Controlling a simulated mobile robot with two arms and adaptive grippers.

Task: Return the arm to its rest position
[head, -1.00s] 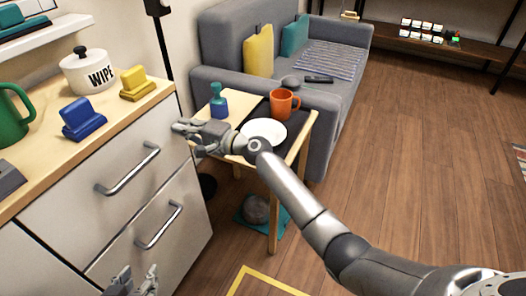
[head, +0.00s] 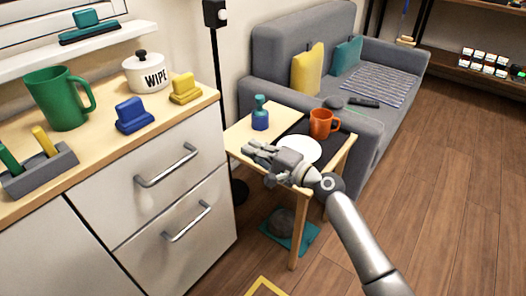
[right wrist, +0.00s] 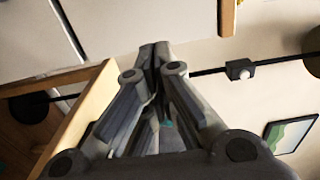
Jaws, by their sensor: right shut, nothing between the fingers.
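My right gripper (head: 256,157) shows in the head view in front of the small wooden side table (head: 238,132), over its near left part in the picture. Its fingers point left and are shut with nothing between them. In the right wrist view the right gripper's fingertips (right wrist: 155,52) meet and look empty. The right arm reaches in from the lower right. I cannot tell how high the hand is above the table. My left gripper is not in view.
The side table carries a white plate (head: 302,149), an orange mug (head: 322,124) and a teal-and-blue bottle (head: 260,114). A drawer cabinet (head: 160,205) stands at left, with a green mug (head: 58,98) and a white WIPE pot (head: 147,73) on top. Open wooden floor (head: 440,200) lies at right.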

